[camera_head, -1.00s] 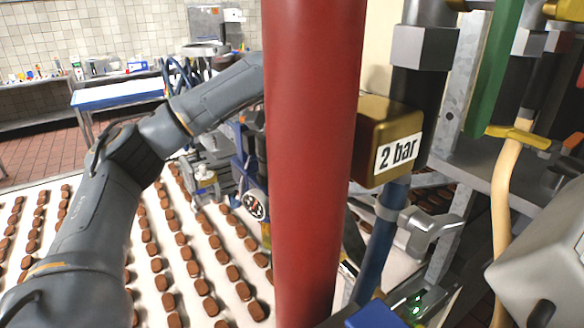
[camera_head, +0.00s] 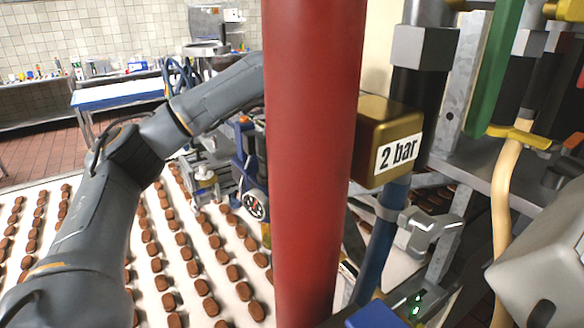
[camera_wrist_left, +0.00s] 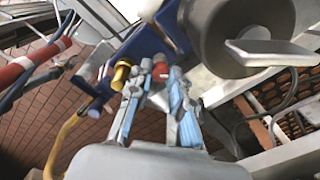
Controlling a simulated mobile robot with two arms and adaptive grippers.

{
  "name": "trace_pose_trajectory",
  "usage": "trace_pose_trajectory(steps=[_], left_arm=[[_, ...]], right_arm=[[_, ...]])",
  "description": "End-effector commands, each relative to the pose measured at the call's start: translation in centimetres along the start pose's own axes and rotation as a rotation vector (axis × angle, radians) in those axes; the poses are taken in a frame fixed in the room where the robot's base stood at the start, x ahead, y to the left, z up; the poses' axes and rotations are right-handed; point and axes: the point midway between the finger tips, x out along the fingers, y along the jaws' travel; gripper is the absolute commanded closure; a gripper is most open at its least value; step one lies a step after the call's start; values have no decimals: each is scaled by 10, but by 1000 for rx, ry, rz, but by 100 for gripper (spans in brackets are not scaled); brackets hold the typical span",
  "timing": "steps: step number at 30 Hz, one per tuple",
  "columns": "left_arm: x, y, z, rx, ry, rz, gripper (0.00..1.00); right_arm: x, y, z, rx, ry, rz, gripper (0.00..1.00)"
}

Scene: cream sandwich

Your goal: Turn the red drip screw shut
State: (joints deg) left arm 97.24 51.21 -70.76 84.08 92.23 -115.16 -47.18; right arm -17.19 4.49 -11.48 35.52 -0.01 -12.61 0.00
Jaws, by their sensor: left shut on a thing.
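In the left wrist view, the red drip screw (camera_wrist_left: 160,69) sits between the tips of my left gripper (camera_wrist_left: 161,76), beside a blue block. The gripper's pale blue-padded fingers are shut on it, and only part of its red head shows. A brass-yellow knob (camera_wrist_left: 122,73) is just left of the fingertips. In the head view my left arm reaches in from the left, and its gripper is hidden behind a thick red pipe.
The red pipe (camera_head: 310,160) stands upright in the foreground. A brass block labelled "2 bar" (camera_head: 372,150) is to its right. Rows of brown pieces lie on a white belt (camera_head: 100,225) below my arm. A large dark roller (camera_wrist_left: 238,35) is close right of my fingers.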

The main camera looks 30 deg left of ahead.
Motion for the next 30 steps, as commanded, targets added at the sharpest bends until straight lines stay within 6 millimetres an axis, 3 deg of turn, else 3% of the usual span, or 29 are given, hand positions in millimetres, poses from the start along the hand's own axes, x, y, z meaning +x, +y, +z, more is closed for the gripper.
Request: trace_pose_trajectory(steps=[30], left_arm=[[1,0,0,965,0,2,100]], right_arm=[[0,3,1,0,-1,3,60]])
